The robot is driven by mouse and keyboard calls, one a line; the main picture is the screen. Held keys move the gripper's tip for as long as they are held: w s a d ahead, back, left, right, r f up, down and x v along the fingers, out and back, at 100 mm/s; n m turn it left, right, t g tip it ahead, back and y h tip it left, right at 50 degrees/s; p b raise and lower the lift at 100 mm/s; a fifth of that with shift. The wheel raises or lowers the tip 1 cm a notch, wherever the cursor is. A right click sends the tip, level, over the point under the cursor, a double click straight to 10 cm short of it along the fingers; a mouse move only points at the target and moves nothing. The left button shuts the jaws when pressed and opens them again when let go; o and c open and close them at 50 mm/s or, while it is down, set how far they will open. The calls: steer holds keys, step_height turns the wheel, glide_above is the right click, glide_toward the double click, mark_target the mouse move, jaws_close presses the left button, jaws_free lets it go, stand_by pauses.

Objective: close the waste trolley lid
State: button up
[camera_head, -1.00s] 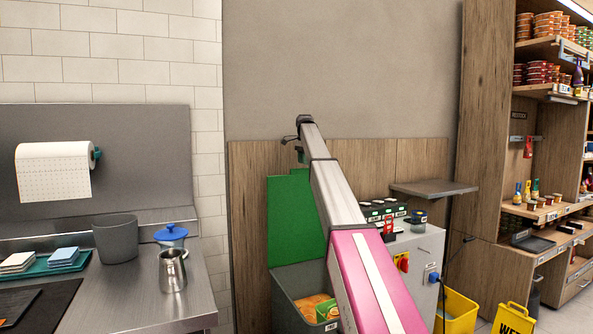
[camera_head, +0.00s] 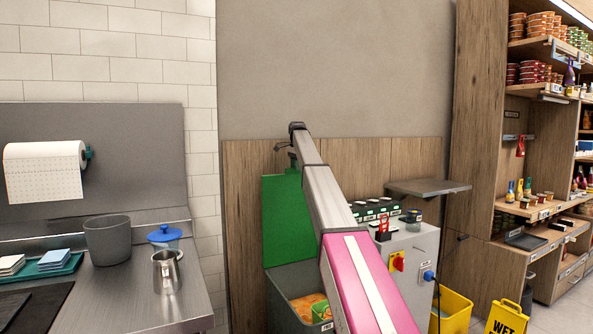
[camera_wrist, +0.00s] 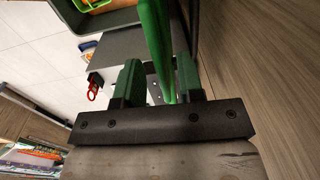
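The green waste trolley lid (camera_head: 283,222) stands raised, nearly upright, against the wood panel in the head view. Below it is the open grey trolley bin (camera_head: 283,290), with orange items and a green-edged thing inside. My arm crosses in front of the lid's right part and the bin. In the wrist view my gripper (camera_wrist: 160,62) has its two green fingers apart, with the thin green lid edge (camera_wrist: 155,28) reaching in between them. A gap shows on the left side of the lid edge; contact on the right is unclear. The bin's rim (camera_wrist: 112,20) shows at the top.
A grey machine cabinet (camera_head: 412,255) with a red switch stands right of the bin. A yellow bucket (camera_head: 455,308) and yellow wet-floor sign (camera_head: 508,318) are on the floor. A steel counter (camera_head: 130,300) is at left. The wood panel (camera_wrist: 250,60) is close beside my gripper.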

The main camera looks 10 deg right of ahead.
steer(key=shift+f, duration=0.75)
steer(key=shift+c, duration=0.3)
jaws_close()
